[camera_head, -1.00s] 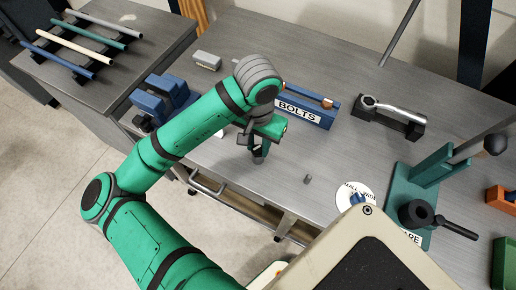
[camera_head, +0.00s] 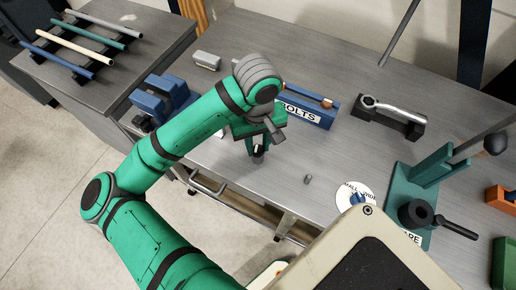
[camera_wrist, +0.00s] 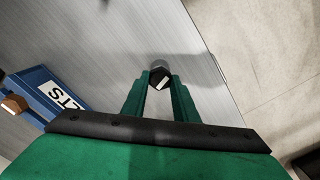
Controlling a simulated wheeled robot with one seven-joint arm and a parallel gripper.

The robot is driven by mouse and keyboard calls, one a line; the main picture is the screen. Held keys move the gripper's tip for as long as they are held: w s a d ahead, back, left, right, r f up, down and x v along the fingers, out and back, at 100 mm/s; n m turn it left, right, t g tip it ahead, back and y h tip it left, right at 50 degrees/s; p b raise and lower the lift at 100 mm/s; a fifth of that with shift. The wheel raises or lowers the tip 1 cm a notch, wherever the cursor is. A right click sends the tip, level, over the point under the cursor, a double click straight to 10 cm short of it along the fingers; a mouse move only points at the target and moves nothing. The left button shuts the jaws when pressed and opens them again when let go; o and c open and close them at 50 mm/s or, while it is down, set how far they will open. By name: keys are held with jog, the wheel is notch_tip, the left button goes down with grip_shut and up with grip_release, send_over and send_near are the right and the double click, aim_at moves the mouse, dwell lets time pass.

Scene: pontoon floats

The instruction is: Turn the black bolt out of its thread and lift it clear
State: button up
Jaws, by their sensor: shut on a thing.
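The black bolt (camera_wrist: 160,74) shows in the wrist view as a dark head with a white mark, above a grey round piece at the bench top. My gripper (camera_wrist: 159,86) is shut on the black bolt, one green finger on each side of its head. In the head view my gripper (camera_head: 257,153) points down at the bench near its front edge. The bolt is mostly hidden by the fingers there, and its thread cannot be seen.
A blue block labelled BOLTS (camera_head: 312,117) stands behind and to the right; it also shows in the wrist view (camera_wrist: 50,92). A small grey cylinder (camera_head: 308,179) stands to the right, near a white round label (camera_head: 350,191).

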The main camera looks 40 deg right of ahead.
aim_at(258, 149)
jog(key=n, duration=0.3)
dwell(0.4)
jog(key=n, duration=0.3)
jog(key=shift+n, duration=0.3)
jog(key=o, duration=0.9)
jog(key=shift+c, duration=0.2)
jog(key=shift+r, duration=3.05)
notch_tip(258, 149, up, 11)
